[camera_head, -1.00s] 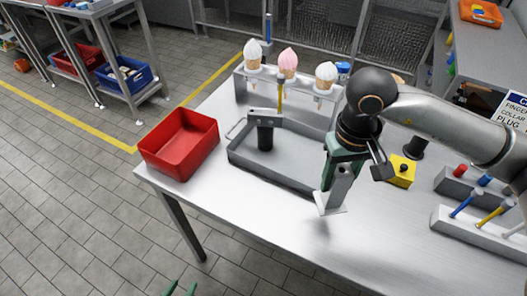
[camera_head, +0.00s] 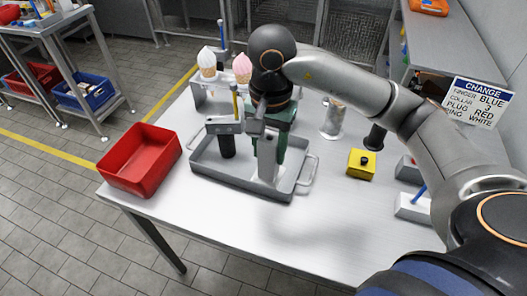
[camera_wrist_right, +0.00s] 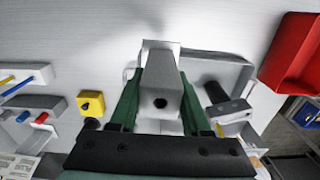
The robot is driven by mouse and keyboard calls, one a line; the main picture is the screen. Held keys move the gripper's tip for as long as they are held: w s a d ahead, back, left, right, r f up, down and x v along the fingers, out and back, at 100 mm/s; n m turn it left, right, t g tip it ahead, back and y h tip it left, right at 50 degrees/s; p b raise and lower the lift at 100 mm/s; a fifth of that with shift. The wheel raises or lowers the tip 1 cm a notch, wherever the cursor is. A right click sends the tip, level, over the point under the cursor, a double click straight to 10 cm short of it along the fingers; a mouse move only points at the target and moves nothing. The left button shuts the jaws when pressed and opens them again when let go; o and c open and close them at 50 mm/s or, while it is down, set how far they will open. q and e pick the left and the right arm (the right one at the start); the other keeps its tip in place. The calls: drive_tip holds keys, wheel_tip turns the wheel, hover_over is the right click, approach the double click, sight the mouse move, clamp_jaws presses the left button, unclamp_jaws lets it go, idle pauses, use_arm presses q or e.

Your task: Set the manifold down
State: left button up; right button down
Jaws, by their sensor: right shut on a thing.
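The manifold (camera_head: 267,165) is a pale grey block. In the right wrist view, the manifold (camera_wrist_right: 160,72) shows a dark round hole in its near end. My right gripper (camera_head: 268,148) is shut on it with green fingers on both sides. In the head view it hangs upright over the right part of the grey tray (camera_head: 220,179). I cannot tell whether its lower end touches the tray floor. A second grey piece with a black cylinder (camera_head: 228,146) stands in the tray's left part. My left gripper is out of view.
A red bin (camera_head: 140,160) stands left of the tray at the table edge. Ice cream cones in a rack (camera_head: 207,62) stand behind. A yellow box (camera_head: 361,164) and a metal cylinder (camera_head: 333,118) stand to the right. The front of the table (camera_head: 300,228) is clear.

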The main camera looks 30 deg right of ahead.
drive_tip(key=w+d+f, duration=0.2)
drive_tip(key=w+f, duration=0.1)
drive_tip(key=f, duration=0.1)
drive_tip(key=w+d+f, duration=0.3)
drive_tip(key=f, duration=0.1)
drive_tip(key=w+d+f+p, duration=0.1)
drive_tip(key=w+d+f, duration=0.1)
drive_tip(key=w+f, duration=0.1)
drive_tip(key=shift+d+f, duration=0.4)
drive_tip(key=shift+f, duration=0.15)
drive_tip(key=shift+f, duration=0.2)
drive_tip(key=shift+c, duration=1.8)
unclamp_jaws()
